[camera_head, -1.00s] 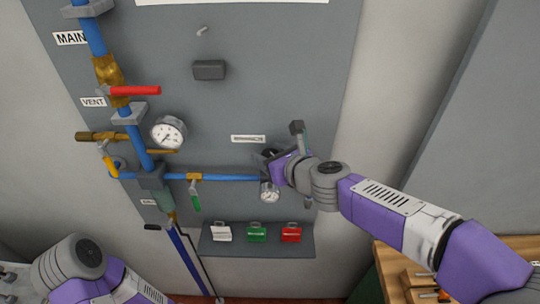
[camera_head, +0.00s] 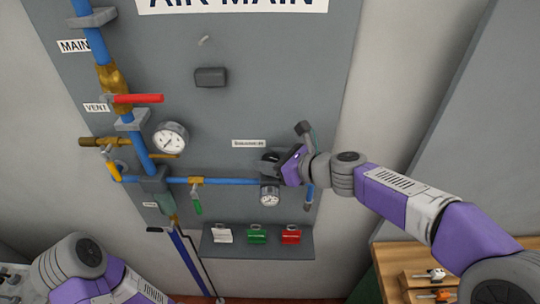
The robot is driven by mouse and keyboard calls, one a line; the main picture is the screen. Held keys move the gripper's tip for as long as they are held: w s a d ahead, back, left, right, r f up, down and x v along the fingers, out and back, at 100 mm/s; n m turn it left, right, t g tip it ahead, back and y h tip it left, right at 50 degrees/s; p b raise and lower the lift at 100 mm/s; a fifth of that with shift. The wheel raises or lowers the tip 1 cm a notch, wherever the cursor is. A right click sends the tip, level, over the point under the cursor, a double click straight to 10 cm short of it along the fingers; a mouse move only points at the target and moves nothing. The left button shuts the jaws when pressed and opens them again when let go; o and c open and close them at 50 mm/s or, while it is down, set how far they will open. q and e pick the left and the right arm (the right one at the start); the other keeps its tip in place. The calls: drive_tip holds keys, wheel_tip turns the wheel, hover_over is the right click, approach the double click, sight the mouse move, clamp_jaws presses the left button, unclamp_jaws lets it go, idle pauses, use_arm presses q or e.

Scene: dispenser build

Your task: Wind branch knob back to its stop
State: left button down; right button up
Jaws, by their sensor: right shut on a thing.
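My right gripper (camera_head: 280,161) reaches in from the right to the end of the blue branch pipe (camera_head: 232,181). It is shut on the branch knob, just above a small round gauge (camera_head: 269,195). The gripper hides most of the knob, so its turn cannot be read. The small gauge's needle is too small to read. Part of my left arm shows at the lower left, but its gripper is out of view.
A shelf (camera_head: 258,248) with white, green and red tags is below. A wooden bench (camera_head: 397,258) stands lower right.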

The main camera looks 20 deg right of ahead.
drive_tip(key=n+g+y+p, duration=0.2)
drive_tip(key=n, duration=0.1)
drive_tip(key=shift+r+g+y+p, duration=0.1)
drive_tip(key=shift+g+y+p, duration=0.2)
drive_tip(key=shift+g, duration=0.1)
drive_tip(key=shift+n+g+y+p, duration=0.7)
drive_tip(key=shift+n+g+p, duration=0.35)
drive_tip(key=shift+n+g, duration=0.2)
drive_tip(key=o, duration=0.7)
drive_tip(key=v, duration=0.7)
drive_tip(key=shift+s+d, duration=0.15)
drive_tip(key=shift+d, duration=0.1)
